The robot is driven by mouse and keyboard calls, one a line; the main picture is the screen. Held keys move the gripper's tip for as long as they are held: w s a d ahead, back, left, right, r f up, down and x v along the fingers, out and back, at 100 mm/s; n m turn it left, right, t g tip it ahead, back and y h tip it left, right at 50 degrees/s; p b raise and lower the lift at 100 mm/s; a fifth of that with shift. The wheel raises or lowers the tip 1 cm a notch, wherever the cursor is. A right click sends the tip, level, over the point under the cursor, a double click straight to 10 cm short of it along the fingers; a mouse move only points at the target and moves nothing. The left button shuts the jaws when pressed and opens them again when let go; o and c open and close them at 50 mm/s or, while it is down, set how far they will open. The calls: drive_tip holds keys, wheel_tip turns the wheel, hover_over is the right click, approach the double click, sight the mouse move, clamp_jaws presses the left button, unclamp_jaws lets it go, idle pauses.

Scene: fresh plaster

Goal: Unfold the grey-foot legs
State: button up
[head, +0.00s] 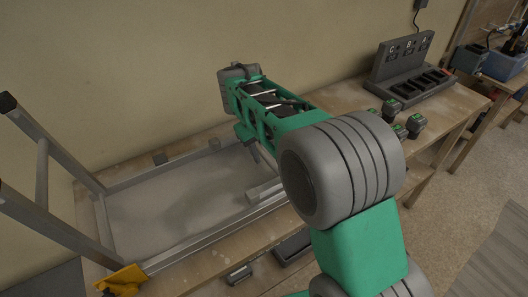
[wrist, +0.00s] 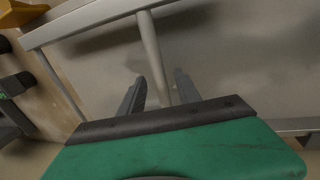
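A metal-framed folding table lies upside down on the workbench, its pale underside panel (head: 165,215) facing up. One pair of legs (head: 60,150) stands raised at the left, with a black foot (head: 7,101) showing at a top end. The grey-foot legs are hard to make out; a short light-grey bar (head: 263,190) lies near the frame's front rail, partly behind my arm. In the wrist view, my gripper (wrist: 159,77) is open, and a metal bar (wrist: 151,48) runs between its fingers, with gaps on both sides. My fingertips are mostly hidden by my arm in the head view.
A yellow clamp (head: 122,280) sits at the frame's front left corner. Several dark, green-topped blocks (head: 391,107) and a dark rack (head: 410,75) stand on the bench at the right. A dark tray (head: 292,247) lies below the front rail. A wall rises behind the bench.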

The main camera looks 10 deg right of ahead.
clamp_jaws()
idle(0.4)
idle(1.0)
